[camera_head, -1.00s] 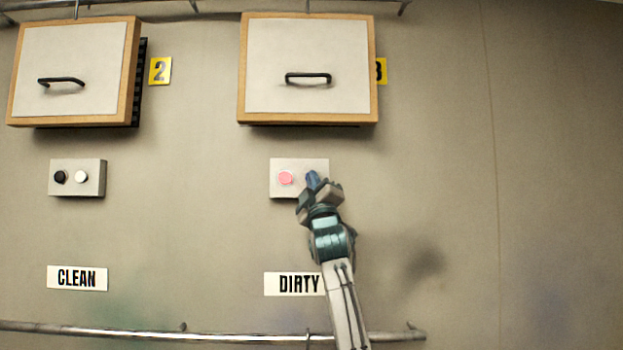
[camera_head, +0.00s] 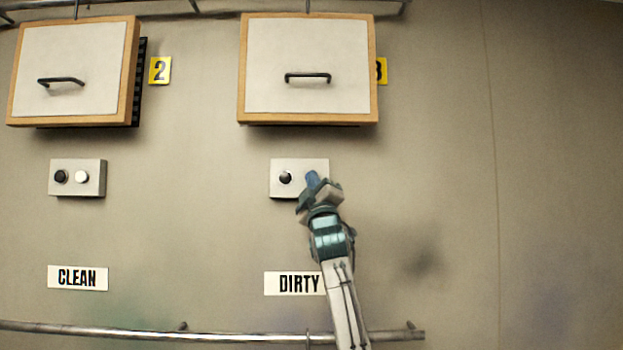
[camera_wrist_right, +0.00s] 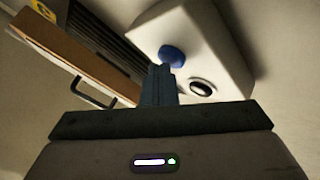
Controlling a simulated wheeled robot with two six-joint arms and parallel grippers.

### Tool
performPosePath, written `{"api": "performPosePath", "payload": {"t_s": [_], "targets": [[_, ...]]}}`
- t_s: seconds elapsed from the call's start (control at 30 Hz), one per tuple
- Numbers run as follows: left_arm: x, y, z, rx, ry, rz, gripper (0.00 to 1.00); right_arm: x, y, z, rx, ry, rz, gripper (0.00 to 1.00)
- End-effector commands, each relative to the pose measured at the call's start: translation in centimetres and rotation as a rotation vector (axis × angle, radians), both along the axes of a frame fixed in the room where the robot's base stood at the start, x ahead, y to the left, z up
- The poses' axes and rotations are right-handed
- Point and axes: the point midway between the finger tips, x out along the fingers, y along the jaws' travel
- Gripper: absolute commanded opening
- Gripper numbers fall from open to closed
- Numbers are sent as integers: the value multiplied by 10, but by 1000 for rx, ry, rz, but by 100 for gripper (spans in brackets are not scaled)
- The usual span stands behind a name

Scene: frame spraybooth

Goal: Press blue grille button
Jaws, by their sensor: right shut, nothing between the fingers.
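The pale button box (camera_head: 277,188) is on the wall below the right-hand door. Its left button (camera_head: 286,178) looks dark in the head view. In the wrist view the fingertips (camera_wrist_right: 158,70) overlap the blue button's lower edge. They are at it or very close; contact is unclear. My left gripper is not in view.
A wood-edged door (camera_head: 262,62) with a black handle (camera_head: 307,77) is above the box. Another door (camera_head: 60,95) and a two-button box (camera_head: 95,178) are to the left. A DIRTY sign (camera_head: 290,284) and a metal rail (camera_head: 220,333) are below. The wall at right is bare.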

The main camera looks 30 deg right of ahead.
Motion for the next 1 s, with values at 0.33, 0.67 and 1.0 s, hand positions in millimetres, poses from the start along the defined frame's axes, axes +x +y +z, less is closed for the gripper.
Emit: {"api": "performPosePath", "payload": {"t_s": [0.33,0.67,1.0], "targets": [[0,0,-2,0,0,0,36,-13,8,-1,1,0,1,0],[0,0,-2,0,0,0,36,-15,9,-1,1,1,1,0],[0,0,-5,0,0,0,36,-38,24,-2,-1,0,1,0]]}}
